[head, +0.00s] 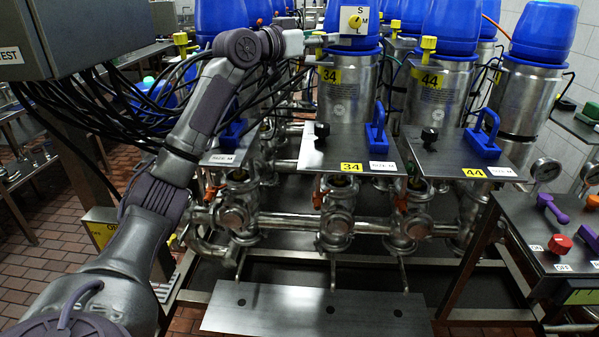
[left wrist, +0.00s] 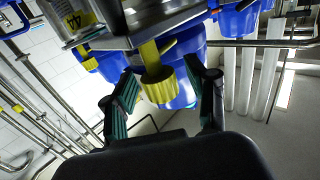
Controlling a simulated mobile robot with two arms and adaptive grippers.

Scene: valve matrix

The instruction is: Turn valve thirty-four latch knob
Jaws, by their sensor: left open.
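Valve 34 is a steel cylinder (head: 340,98) with a blue cap and a yellow 34 tag. My left arm reaches in from the left, and my left gripper (head: 312,40) is at the upper left of this cylinder, below the cap. In the left wrist view my left gripper (left wrist: 165,88) is open, one finger on each side of a yellow latch knob (left wrist: 160,86). A gap shows between the knob and the fingers. In the head view a bit of yellow (head: 318,53) shows at the gripper; the rest is hidden. My right gripper is not in view.
Valve 44 (head: 435,100) stands to the right with its own yellow knob (head: 428,44). A white S/M/L plate (head: 355,20) is in front of the blue cap. Black cables (head: 120,105) hang near my left arm. A control panel (head: 555,245) is at the right.

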